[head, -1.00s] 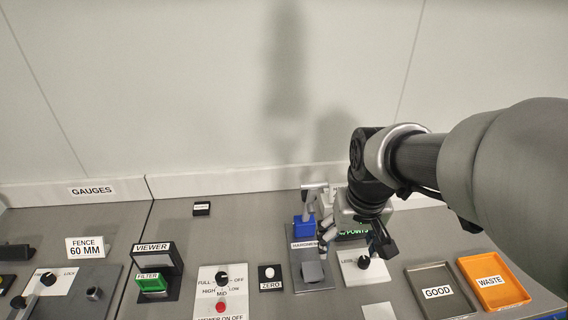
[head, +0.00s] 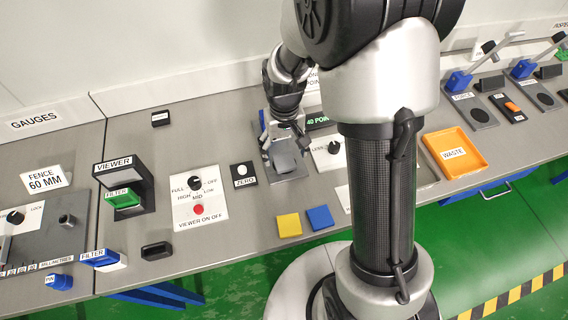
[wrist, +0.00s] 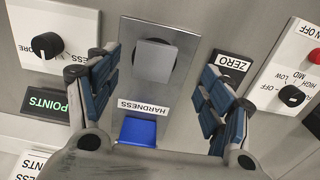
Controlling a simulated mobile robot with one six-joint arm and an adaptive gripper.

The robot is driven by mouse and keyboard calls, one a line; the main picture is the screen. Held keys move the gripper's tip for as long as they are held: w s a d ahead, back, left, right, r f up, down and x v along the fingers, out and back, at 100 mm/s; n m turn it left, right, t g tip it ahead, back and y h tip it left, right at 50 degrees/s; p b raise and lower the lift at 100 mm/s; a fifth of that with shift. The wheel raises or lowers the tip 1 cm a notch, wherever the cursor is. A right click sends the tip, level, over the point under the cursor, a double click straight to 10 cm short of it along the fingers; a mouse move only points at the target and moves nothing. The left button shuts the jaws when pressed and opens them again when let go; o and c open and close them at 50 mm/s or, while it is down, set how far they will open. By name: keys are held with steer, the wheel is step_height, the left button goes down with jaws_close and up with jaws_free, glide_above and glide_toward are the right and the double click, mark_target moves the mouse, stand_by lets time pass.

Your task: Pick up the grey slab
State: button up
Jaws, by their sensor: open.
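The grey slab (wrist: 154,58) is a small square plate in the wrist view. It lies over a dark round pad on the metal plate of the hardness station (wrist: 182,62). In the head view the slab (head: 284,158) shows just below my gripper (head: 285,138). My gripper (wrist: 158,72) is open, with blue-padded fingers to the left and right of the slab in the wrist view. The fingers appear apart from the slab, and nothing is held between them. The exact height above it is hard to tell.
A blue block (wrist: 138,131) belongs to the hardness station. The ZERO button (wrist: 232,67) and a dial (wrist: 47,46) flank it. In the head view, yellow (head: 289,225) and blue (head: 320,217) squares lie in front, and an orange WASTE tray (head: 454,152) stands right.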

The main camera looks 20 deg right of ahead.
mark_target(286, 165)
steer(key=f+b, duration=0.1)
steer(key=f, duration=0.3)
steer(key=f+b, duration=0.1)
steer(key=f, duration=0.1)
steer(key=shift+w+d+f+b, duration=0.1)
steer(key=shift+d+f+b, duration=0.2)
steer(key=shift+f, duration=0.1)
steer(key=shift+r, duration=0.1)
steer(key=shift+c, duration=0.4)
steer(key=c, duration=1.2)
steer(key=shift+o, duration=0.2)
